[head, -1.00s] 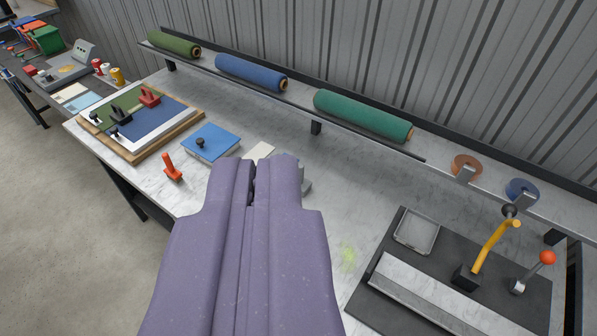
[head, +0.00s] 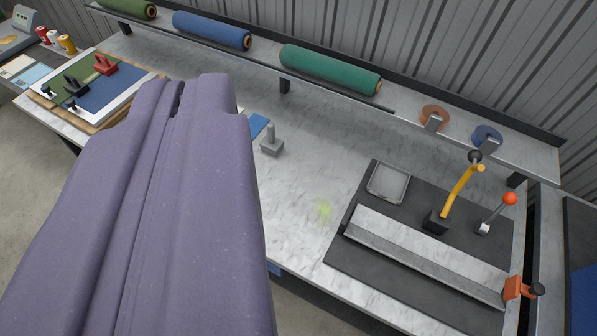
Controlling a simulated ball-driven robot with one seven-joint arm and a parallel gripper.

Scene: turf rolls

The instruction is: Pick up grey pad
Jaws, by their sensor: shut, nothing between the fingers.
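The grey pad (head: 271,147), a small block with an upright handle, stands on the marble-topped bench near the middle of the head view. It is in clear sight, to the right of my gripper. My gripper (head: 188,84) is purple, large in the left half of the view, with its fingers closed together and nothing held. Its tips show up and left of the pad and apart from it. My gripper hides most of a blue pad (head: 259,125) and part of the bench.
A dark mat (head: 380,180) at right carries a metal tray (head: 388,183), a yellow lever (head: 461,194) and a red-knobbed lever (head: 497,212). A rail behind holds a green roll (head: 330,69) and a blue roll (head: 211,30).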

